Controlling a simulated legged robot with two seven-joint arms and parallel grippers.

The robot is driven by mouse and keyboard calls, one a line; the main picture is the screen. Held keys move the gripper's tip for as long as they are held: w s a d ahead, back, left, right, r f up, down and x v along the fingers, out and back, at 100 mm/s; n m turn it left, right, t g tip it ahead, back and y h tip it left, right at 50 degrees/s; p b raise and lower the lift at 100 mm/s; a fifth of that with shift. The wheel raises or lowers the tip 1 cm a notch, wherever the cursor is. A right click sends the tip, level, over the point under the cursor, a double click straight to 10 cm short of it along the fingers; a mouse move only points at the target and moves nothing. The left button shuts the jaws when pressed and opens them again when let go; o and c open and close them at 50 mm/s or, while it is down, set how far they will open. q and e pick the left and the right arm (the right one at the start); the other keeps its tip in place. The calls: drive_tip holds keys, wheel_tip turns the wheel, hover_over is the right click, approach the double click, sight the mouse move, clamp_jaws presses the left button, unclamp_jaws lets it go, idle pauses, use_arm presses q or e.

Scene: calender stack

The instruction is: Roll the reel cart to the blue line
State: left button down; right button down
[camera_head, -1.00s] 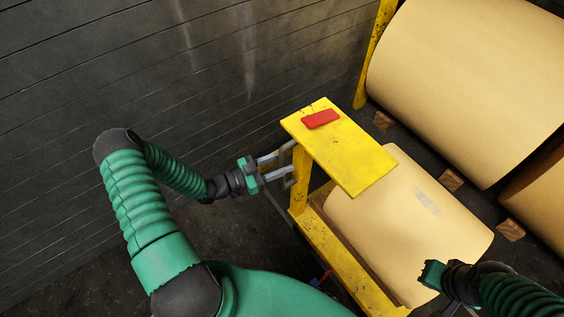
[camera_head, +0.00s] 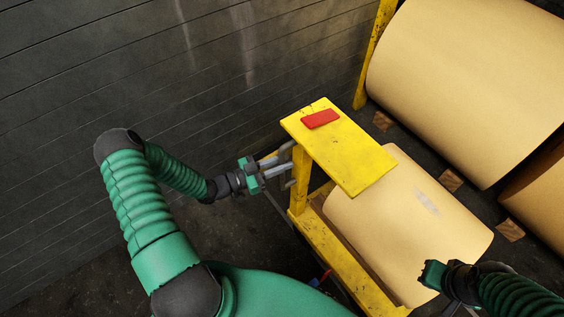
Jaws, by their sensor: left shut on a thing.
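The reel cart is a yellow frame (camera_head: 338,252) with a flat yellow top plate (camera_head: 350,155), carrying a tan paper reel (camera_head: 405,225). My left gripper (camera_head: 284,168) is at the cart's left side, beside the upright under the plate. It is shut on a part of the cart there, seemingly a handle, which is mostly hidden by the fingers. My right gripper (camera_head: 432,276) is at the lower right, in front of the reel's near end; its fingertips are too hidden to judge. No blue line shows in this view.
A red block (camera_head: 321,119) lies on the plate. A dark plank wall (camera_head: 150,80) runs along the left. Dark floor (camera_head: 90,285) is clear at lower left.

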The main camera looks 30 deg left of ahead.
use_arm(q)
drive_tip(key=shift+w+a, duration=0.1)
drive_tip(key=shift+a, duration=0.05)
idle(0.8)
drive_tip(key=shift+w+a, duration=0.1)
drive_tip(key=shift+a, duration=0.15)
drive_tip(key=shift+w+a+r, duration=0.2)
drive_tip(key=shift+a, duration=0.15)
drive_tip(key=c, duration=1.3)
unclamp_jaws()
drive_tip(key=shift+a+f, duration=0.2)
drive_tip(key=shift+a, duration=0.1)
drive_tip(key=shift+d+r, duration=0.1)
drive_tip(key=shift+d, duration=0.35)
drive_tip(key=shift+s+a, duration=0.1)
drive_tip(key=shift+a, duration=0.1)
drive_tip(key=v, duration=1.7)
